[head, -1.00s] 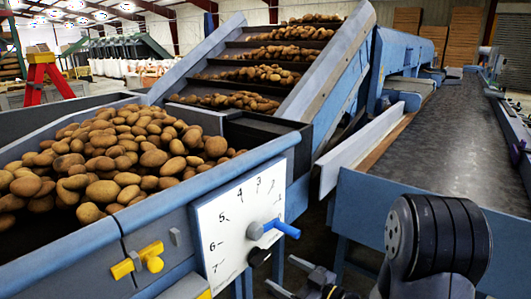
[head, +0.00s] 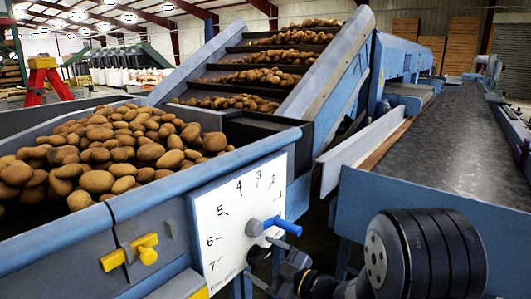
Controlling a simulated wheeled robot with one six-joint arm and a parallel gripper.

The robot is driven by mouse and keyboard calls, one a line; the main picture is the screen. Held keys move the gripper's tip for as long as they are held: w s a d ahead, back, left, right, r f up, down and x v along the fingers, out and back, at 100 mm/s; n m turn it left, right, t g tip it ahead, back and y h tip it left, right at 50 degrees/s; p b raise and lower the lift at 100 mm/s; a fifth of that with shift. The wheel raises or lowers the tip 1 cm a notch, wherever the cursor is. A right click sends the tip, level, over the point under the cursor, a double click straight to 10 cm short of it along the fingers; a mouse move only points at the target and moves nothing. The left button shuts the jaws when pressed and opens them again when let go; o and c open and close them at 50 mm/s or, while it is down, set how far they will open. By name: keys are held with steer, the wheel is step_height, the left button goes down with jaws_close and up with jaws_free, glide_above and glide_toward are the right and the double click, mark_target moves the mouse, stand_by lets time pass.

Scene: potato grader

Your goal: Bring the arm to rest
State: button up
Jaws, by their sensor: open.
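My gripper (head: 268,275) shows small and dark at the bottom edge of the head view, in front of the lower right part of the white dial plate (head: 225,222). Its two fingers are apart with nothing seen between them. Part of it is cut off by the frame. My black and grey arm joint (head: 425,252) fills the lower right. The dial's blue lever (head: 284,226) points right and slightly down, below the number 1. The gripper is below the lever and looks apart from it.
A blue hopper full of potatoes (head: 95,155) stands at left, with a yellow latch (head: 138,253) on its front. An inclined conveyor (head: 255,75) carries potatoes upward behind it. A dark, empty belt (head: 440,140) runs away at right. A red stepladder (head: 45,80) stands far left.

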steer(key=n+b, duration=0.3)
steer(key=n, duration=0.3)
steer(key=shift+f, duration=0.15)
steer(key=n+b, duration=0.2)
steer(key=n, duration=0.3)
steer(key=shift+b, duration=0.35)
steer(key=shift+s, duration=0.1)
